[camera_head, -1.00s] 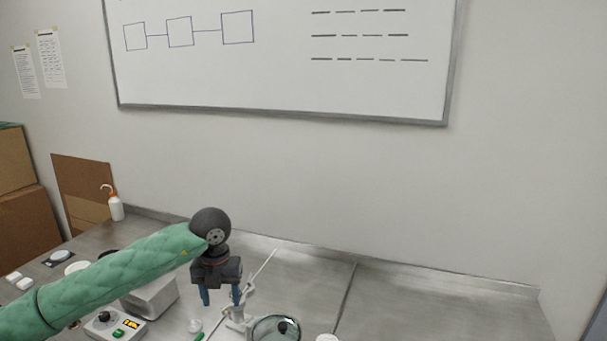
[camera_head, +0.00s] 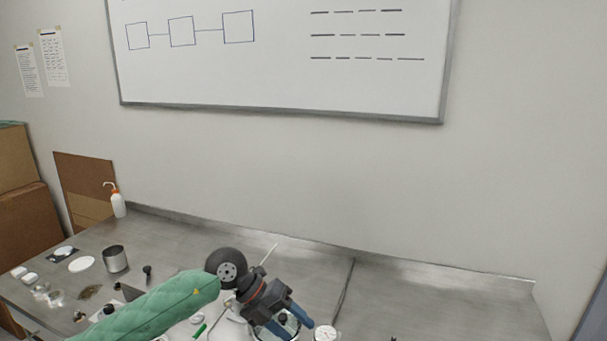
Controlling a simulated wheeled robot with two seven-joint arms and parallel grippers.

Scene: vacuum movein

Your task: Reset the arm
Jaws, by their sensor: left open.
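My left arm, in a green quilted sleeve, comes in from the lower left of the head view. My left gripper (camera_head: 292,330) hangs over the bench, tilted down to the right, with its two blue fingers apart and nothing seen between them. It overlaps a round glass-lidded vessel (camera_head: 283,320) in the picture; I cannot tell whether they touch. A thin metal rod (camera_head: 268,256) stands behind the gripper. My right gripper is not in view.
The grey metal bench (camera_head: 190,237) holds a metal cup (camera_head: 115,258), a white wash bottle (camera_head: 118,204), a white disc (camera_head: 82,264) and a white round gauge (camera_head: 325,333). The bench's right side is mostly clear. A whiteboard (camera_head: 280,75) hangs behind.

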